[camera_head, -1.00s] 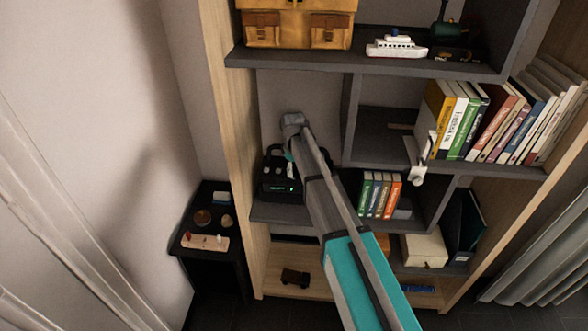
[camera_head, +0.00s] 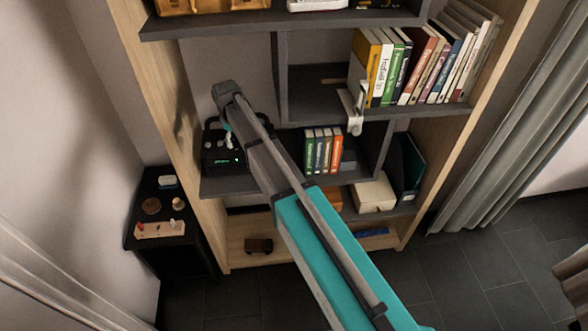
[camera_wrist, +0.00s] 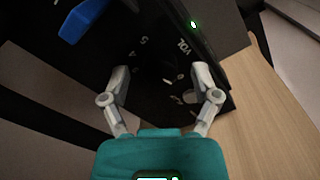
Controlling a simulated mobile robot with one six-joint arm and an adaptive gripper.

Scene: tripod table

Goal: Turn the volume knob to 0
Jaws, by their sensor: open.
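The black radio-like device (camera_head: 220,158) stands on the middle-left shelf, partly behind my arm in the head view. In the wrist view its dark front panel (camera_wrist: 215,78) fills the middle, with a "VOL" label and white numbers around a dark volume knob (camera_wrist: 152,70). A white mark shows near the knob, but its exact setting is hard to read. My gripper (camera_wrist: 160,76) is open, with one fingertip on each side of the knob; contact cannot be told. In the head view the gripper is mostly hidden by my arm.
A green light (camera_wrist: 194,24) glows on the device, and a blue part (camera_wrist: 82,18) sticks out near it. Wood (camera_wrist: 265,120) lies close at right in the wrist view. Small books (camera_head: 322,150) stand right of the device. A small black table (camera_head: 150,190) stands at left.

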